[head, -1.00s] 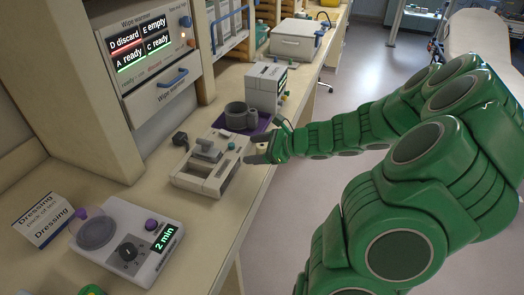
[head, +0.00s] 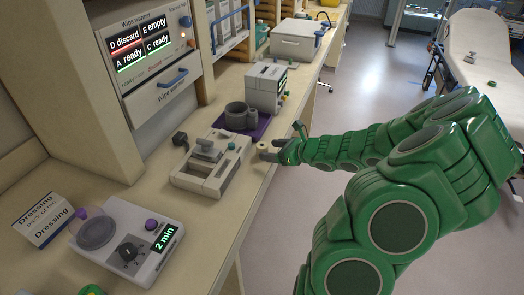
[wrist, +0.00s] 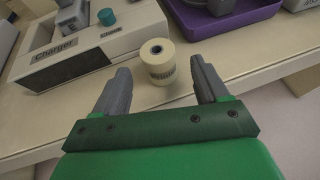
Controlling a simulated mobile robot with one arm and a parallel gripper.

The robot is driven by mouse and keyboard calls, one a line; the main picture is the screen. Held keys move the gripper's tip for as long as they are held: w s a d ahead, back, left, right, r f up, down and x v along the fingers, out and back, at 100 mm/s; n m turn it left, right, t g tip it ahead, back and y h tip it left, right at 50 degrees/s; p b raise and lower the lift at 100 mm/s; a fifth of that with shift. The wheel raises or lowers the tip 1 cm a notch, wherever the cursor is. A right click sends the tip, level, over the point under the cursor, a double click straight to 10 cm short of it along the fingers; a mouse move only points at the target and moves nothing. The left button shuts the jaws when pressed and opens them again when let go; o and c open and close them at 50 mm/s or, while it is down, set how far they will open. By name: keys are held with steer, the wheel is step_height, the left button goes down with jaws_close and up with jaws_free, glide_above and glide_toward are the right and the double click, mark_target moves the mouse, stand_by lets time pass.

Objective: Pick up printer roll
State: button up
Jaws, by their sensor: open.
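The printer roll (wrist: 159,62) is a small cream cylinder with a dark core hole. It stands upright on the counter near its front edge, and it also shows in the head view (head: 262,148). My gripper (wrist: 161,80) is open, with its two grey fingers pointing at the roll. In the wrist view the roll sits ahead, between the lines of the fingertips. Nothing is held. In the head view my gripper (head: 270,150) is low at the counter edge, just right of the roll.
The charger (wrist: 85,45) stands left of the roll, close by. A purple tray (head: 262,124) with a grey cup-like item lies behind. A white dial device (head: 128,240) is nearer on the counter. The counter's front edge runs close under my gripper.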

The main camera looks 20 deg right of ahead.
mark_target(267, 150)
steer(key=shift+x, duration=2.4)
steer(key=shift+s+f, duration=0.1)
steer(key=c, duration=1.1)
steer(key=shift+o, duration=0.2)
